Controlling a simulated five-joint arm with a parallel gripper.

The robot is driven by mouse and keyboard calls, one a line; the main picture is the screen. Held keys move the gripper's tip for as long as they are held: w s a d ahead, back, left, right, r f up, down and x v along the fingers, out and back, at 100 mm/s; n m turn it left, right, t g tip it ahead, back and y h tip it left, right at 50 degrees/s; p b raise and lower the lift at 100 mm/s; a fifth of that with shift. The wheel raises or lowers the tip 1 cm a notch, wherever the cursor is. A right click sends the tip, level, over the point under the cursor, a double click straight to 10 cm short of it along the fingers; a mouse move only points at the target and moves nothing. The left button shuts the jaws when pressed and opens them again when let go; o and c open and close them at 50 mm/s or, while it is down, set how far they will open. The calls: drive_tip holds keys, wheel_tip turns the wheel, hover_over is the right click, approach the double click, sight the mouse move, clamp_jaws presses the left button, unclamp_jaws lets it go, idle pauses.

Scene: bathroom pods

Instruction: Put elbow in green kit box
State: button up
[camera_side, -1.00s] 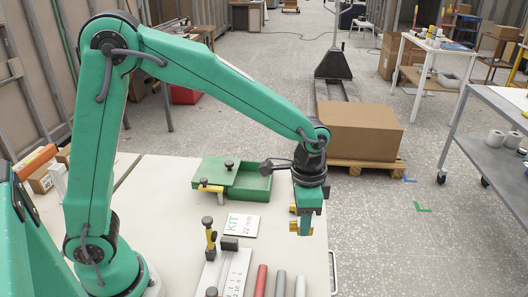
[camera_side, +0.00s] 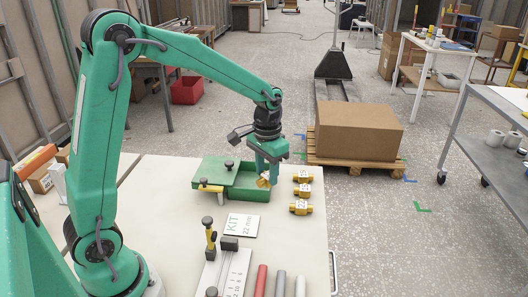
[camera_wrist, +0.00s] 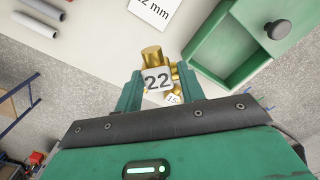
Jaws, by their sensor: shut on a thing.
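My gripper (camera_side: 265,176) is shut on a brass elbow (camera_side: 263,182), which carries a white "22" label in the wrist view (camera_wrist: 156,78). The green kit box (camera_side: 252,195) stands on the pale table with its lid (camera_side: 214,171) to the left and its right part open. In the side view the elbow overlaps the open part. In the wrist view the box (camera_wrist: 212,62) lies to the right of my fingers. I cannot tell exactly how high the elbow is above the rim. My fingers hide part of the elbow.
Three labelled brass fittings (camera_side: 302,191) stand in a row right of the box. A "KIT 22 mm" card (camera_side: 241,225) lies in front of it. A ruled fixture (camera_side: 230,272) and several pipes (camera_side: 280,284) are nearer. A black knob (camera_side: 229,164) rises from the lid.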

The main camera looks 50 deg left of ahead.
drive_tip(key=shift+a, duration=0.1)
hover_over(251, 179)
drive_tip(key=s+d, duration=0.3)
drive_tip(key=d, duration=0.2)
drive_tip(key=f, duration=0.7)
drive_tip(key=shift+s+a, duration=0.1)
drive_tip(key=shift+s, duration=0.1)
drive_tip(key=shift+f, duration=2)
drive_tip(key=shift+f, duration=0.1)
drive_tip(key=o, duration=0.8)
drive_tip(key=shift+o, duration=0.2)
